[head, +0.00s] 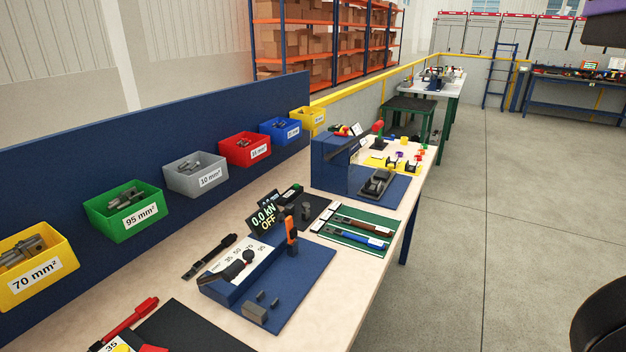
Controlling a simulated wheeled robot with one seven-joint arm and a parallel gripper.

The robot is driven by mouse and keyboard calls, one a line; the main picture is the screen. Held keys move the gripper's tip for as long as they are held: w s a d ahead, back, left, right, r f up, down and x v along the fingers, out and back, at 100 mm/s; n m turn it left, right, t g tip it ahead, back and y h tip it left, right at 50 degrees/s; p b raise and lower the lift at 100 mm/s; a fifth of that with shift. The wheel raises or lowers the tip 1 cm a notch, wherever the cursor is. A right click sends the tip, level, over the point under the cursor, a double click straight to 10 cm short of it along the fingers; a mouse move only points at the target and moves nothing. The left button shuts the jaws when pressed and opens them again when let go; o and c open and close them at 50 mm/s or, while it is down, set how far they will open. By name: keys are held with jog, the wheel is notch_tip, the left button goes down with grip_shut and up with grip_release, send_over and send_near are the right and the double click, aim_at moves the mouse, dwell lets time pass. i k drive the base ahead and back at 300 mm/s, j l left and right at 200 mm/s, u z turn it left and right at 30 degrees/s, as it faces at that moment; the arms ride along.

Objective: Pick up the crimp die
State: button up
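A blue crimping station (232,283) with a numbered white scale, a black lever and an orange handle (291,232) stands on a blue mat (312,270) on the workbench. At the mat's front lie a larger grey block (255,312) and two smaller dark grey pieces, one nearer the station (261,296) and one to its right (274,302). These look like die parts, but I cannot tell which is the crimp die. A display (263,217) behind reads "0.0 kN OFF". My gripper is not in view.
Coloured bins, including a yellow 70 mm² (38,276) and a green 95 mm² (128,216), hang on the blue back panel. A green mat with tools (353,227) and a second blue station (333,165) stand farther along. The floor (480,240) right of the bench is clear.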

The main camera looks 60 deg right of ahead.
aim_at(369, 186)
jog(key=z, duration=1.7)
jog(key=l+u, duration=0.15)
jog(key=l, duration=0.3)
jog(key=k+l+u, duration=0.1)
jog(key=l, duration=0.3)
jog(key=k+l+u, duration=0.15)
jog(key=l, duration=0.25)
jog(key=k+l+u, duration=0.1)
jog(key=l, duration=0.3)
jog(key=k+l+u, duration=0.15)
jog(key=l, duration=0.25)
jog(key=i+z, duration=0.5)
jog(key=k+l, duration=0.05)
